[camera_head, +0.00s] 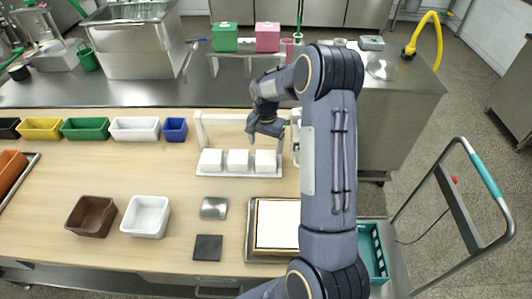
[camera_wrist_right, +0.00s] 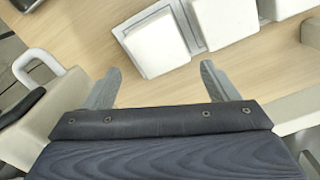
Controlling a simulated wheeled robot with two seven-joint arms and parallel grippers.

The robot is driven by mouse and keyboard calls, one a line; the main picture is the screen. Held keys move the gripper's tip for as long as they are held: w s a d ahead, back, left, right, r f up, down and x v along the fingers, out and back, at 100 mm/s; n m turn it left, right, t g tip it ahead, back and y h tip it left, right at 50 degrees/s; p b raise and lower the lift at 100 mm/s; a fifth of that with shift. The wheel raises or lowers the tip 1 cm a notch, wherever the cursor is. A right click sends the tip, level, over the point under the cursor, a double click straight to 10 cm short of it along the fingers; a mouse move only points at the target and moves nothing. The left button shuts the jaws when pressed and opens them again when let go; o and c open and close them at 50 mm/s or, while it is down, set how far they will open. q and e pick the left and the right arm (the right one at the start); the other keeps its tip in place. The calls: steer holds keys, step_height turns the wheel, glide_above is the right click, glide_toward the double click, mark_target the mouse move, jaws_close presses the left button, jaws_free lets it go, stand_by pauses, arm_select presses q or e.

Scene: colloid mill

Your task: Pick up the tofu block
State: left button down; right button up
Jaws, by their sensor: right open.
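Three white blocks that look like tofu stand in a row on a white tray (camera_head: 225,174) at the back of the wooden table: a left one (camera_head: 211,160), a middle one (camera_head: 237,160) and a right one (camera_head: 265,161). My right gripper (camera_head: 265,133) hangs above and behind the right end of the row, fingers pointing down. In the right wrist view my right gripper (camera_wrist_right: 160,82) is open and empty. The nearest block (camera_wrist_right: 156,46) lies just beyond and between its fingertips, apart from them. My left gripper does not show.
A white frame (camera_head: 222,118) stands behind the tray, and a white handled appliance (camera_head: 296,132) stands to its right, close to my gripper. Coloured bins (camera_head: 85,129) line the back left. Brown (camera_head: 91,214) and white (camera_head: 146,215) containers stand in front.

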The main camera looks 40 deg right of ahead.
mark_target(266, 157)
steer(key=f+p, duration=0.1)
steer(key=f, duration=0.2)
steer(key=f+p, duration=0.1)
steer(key=f, duration=0.2)
steer(key=shift+s+a+f, duration=0.2)
steer(key=shift+f, duration=0.5)
steer(key=c, duration=0.5)
